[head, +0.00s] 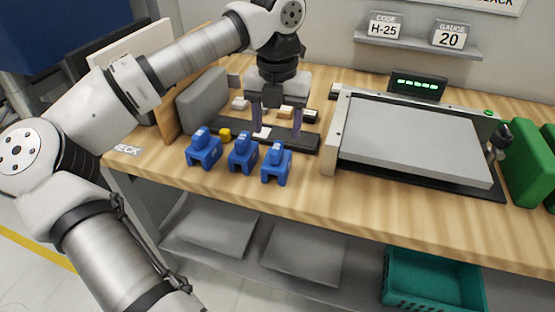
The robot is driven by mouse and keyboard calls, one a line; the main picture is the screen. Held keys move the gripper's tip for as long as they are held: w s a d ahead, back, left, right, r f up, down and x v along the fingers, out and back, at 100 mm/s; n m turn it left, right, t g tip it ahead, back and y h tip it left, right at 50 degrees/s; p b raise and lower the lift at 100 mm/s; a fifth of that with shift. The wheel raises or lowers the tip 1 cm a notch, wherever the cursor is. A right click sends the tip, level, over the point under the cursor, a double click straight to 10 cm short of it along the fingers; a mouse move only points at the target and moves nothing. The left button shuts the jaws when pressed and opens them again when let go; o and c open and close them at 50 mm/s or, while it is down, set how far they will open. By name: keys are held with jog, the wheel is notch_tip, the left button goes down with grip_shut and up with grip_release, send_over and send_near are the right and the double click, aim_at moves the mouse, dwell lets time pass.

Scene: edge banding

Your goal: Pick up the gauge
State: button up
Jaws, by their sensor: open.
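My gripper (276,130) points down over a black rack (300,139) on the wooden bench, with its two purple-grey fingers apart. A small white piece (262,132) lies low beside the left finger; I cannot tell whether it is between the fingers or touching them. More small pieces sit behind and around the fingers, including a white one (240,103) and a pale one (310,115). A sign reading "GAUGE 20" (450,38) stands on the wall shelf. No piece carries a readable label, so I cannot tell which is the gauge. My fingers partly hide the rack.
Three blue clamp-like blocks (242,153) stand along the front edge, with a small yellow piece (225,134) behind them. A machine with a grey panel (415,140) fills the right. A grey block (203,98) stands left. A "CODE H-25" sign (384,28) is on the shelf.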

aim_at(278, 145)
notch_tip(278, 145, down, 4)
jog(key=shift+f, duration=0.2)
jog(key=shift+s+f+p, duration=0.15)
jog(key=shift+f+p, duration=0.4)
jog(key=shift+f, duration=0.8)
jog(key=shift+s+f+p, duration=0.1)
jog(key=shift+f+p, duration=0.4)
jog(key=shift+f, duration=0.8)
jog(key=c, duration=0.8)
jog(key=shift+r+b, duration=0.95)
jog(key=shift+r, duration=4.15)
